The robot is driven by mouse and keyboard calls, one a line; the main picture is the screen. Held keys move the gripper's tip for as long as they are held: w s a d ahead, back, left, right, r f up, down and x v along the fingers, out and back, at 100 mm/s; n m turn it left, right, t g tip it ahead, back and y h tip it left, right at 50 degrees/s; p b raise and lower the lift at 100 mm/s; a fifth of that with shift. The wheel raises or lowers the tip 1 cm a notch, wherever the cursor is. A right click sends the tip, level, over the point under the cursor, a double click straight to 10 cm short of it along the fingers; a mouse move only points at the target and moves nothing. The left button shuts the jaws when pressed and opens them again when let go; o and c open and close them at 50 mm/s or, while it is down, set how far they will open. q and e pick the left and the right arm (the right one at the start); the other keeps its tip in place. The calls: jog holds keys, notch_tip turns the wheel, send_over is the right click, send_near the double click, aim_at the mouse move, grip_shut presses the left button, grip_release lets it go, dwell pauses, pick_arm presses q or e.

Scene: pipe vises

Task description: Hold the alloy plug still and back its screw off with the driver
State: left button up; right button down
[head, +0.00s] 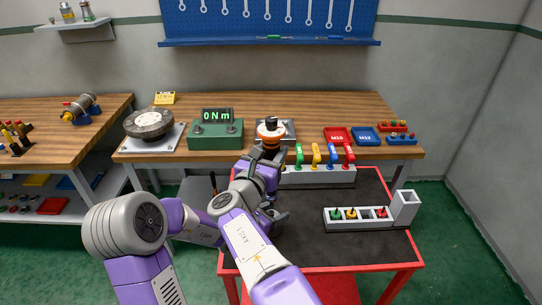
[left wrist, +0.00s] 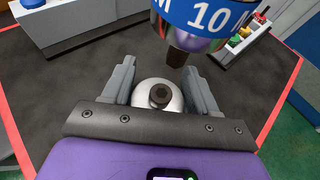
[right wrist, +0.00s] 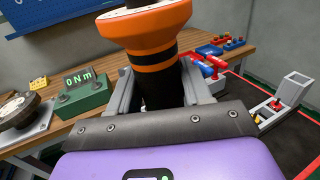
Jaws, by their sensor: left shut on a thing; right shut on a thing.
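The alloy plug (left wrist: 145,93) is a silver dome with a dark screw head (left wrist: 160,96) in its middle. My left gripper (left wrist: 162,92) is shut on it, one finger on each side. The driver has an orange and black body (right wrist: 158,50); my right gripper (right wrist: 158,92) is shut around its dark part. In the left wrist view the driver's blue ring marked M 10 (left wrist: 205,14) and its dark bit (left wrist: 178,56) hang over the plug, bit and screw apart in the picture. In the head view the driver's orange top (head: 270,132) shows above my right gripper (head: 266,156); my arms hide the plug.
A green box reading 0 Nm (head: 216,130) and a dark round disc on a plate (head: 149,124) stand on the wooden bench. A rack of coloured handles (head: 318,176) and a grey bit holder (head: 358,218) stand on the black-topped red table. The table's front right is clear.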

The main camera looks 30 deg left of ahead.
pick_arm(q)
jog(key=shift+s+f, duration=0.1)
jog(key=shift+f, duration=0.2)
pick_arm(e)
jog(key=shift+r, duration=0.15)
pick_arm(q)
jog(key=o, duration=1.2)
jog(key=shift+o, duration=1.2)
jog(key=shift+a, duration=0.1)
jog(key=shift+r, duration=0.15)
jog(key=shift+r, duration=0.1)
jog(key=v, duration=1.1)
jog(key=shift+s, duration=0.35)
jog(key=shift+a, duration=0.1)
